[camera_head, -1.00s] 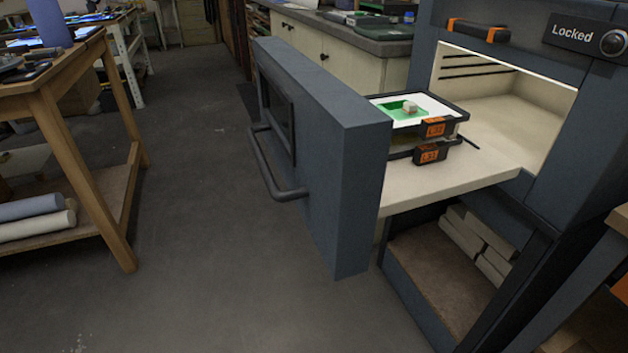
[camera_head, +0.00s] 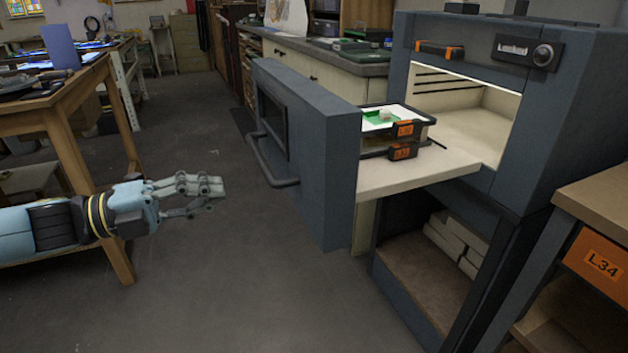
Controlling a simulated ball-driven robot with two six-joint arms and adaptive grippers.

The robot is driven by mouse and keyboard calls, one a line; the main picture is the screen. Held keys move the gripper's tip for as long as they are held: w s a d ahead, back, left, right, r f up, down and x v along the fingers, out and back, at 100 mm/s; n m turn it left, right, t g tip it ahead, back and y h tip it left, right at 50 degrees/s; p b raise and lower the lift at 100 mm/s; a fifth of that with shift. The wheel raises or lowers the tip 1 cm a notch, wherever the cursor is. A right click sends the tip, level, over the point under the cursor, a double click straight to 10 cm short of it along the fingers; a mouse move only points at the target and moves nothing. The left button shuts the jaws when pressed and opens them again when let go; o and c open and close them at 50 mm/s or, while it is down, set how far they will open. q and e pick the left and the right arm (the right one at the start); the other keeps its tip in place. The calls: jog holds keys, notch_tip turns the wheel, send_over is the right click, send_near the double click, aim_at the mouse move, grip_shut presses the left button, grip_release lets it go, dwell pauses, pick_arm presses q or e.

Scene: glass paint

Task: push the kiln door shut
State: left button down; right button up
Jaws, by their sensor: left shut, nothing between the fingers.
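The kiln (camera_head: 568,112) stands at the right with its lit chamber open. Its blue-grey kiln door (camera_head: 334,158) stands pulled out from the body, with a pale shelf (camera_head: 420,176) reaching from the chamber to it. A dark bar handle (camera_head: 270,165) is on the door's outer face. My left gripper (camera_head: 218,188) comes in from the left, shut and empty, level with the lower part of the door and apart from it, left of the handle. My right gripper is not in view.
Two stacked dark-framed trays with orange labels, the upper tray (camera_head: 424,120) holding green and white glass, sit on the shelf behind the door. A wooden table (camera_head: 62,92) stands at left. A labelled cabinet (camera_head: 600,262) is at right. Grey floor (camera_head: 235,290) is clear before the door.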

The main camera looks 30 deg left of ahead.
aim_at(309, 173)
pick_arm(q)
jog(key=x, duration=1.2)
jog(key=shift+w+b, duration=0.2)
jog(key=shift+b, duration=0.1)
jog(key=shift+w+d, duration=0.2)
jog(key=shift+w, duration=0.1)
jog(key=shift+w+d+f, duration=0.1)
jog(key=shift+w+d, duration=0.15)
jog(key=shift+w, duration=0.05)
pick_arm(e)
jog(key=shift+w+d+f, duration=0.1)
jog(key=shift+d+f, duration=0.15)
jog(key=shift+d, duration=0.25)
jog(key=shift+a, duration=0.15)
